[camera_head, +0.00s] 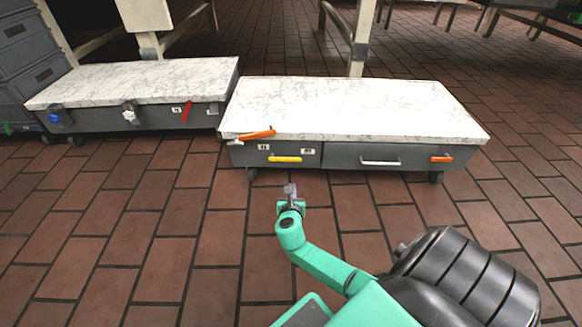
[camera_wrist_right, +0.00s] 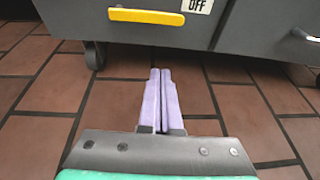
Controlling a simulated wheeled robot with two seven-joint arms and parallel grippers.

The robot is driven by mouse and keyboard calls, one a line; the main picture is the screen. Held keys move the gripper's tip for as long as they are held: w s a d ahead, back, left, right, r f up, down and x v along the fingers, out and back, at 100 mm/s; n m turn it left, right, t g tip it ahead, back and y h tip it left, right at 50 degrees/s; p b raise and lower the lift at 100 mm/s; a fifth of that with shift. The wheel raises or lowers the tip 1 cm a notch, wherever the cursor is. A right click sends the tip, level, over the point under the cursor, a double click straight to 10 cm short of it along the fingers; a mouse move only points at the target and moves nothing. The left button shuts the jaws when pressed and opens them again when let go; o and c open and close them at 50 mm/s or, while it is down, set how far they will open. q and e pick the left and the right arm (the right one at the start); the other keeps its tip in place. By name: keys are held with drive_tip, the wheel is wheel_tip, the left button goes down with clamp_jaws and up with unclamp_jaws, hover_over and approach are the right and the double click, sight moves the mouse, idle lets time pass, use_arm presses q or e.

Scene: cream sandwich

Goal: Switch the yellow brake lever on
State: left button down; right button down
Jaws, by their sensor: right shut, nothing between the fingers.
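The yellow brake lever (camera_head: 284,158) lies flat on the grey front of the right-hand cart, below two small white labels. In the wrist view the yellow lever (camera_wrist_right: 146,16) shows at the top, level, with the OFF label (camera_wrist_right: 198,5) just past its right end. My right gripper (camera_head: 290,188) is in front of the cart, below and apart from the lever. Its two light purple fingers (camera_wrist_right: 160,73) are shut together with nothing between them. My left gripper is not in view.
The right-hand cart has a white marble-look top (camera_head: 350,108), an orange lever (camera_head: 257,134) at its left edge, a white handle (camera_head: 380,162) and another orange lever (camera_head: 441,158). A second cart (camera_head: 140,82) stands to the left. The tiled floor before the carts is clear.

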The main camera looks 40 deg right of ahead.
drive_tip(key=f+b+x, duration=0.1)
drive_tip(key=b+x, duration=0.7)
drive_tip(key=x, duration=0.2)
wheel_tip(320, 180, up, 5)
drive_tip(key=shift+s+f+p, duration=0.1)
drive_tip(key=shift+p, duration=0.65)
drive_tip(key=shift+r+p, duration=0.35)
drive_tip(key=shift+p, duration=0.25)
drive_tip(key=shift+r+n+p, duration=0.15)
drive_tip(key=shift+n+p, duration=0.2)
drive_tip(key=shift+n, duration=0.05)
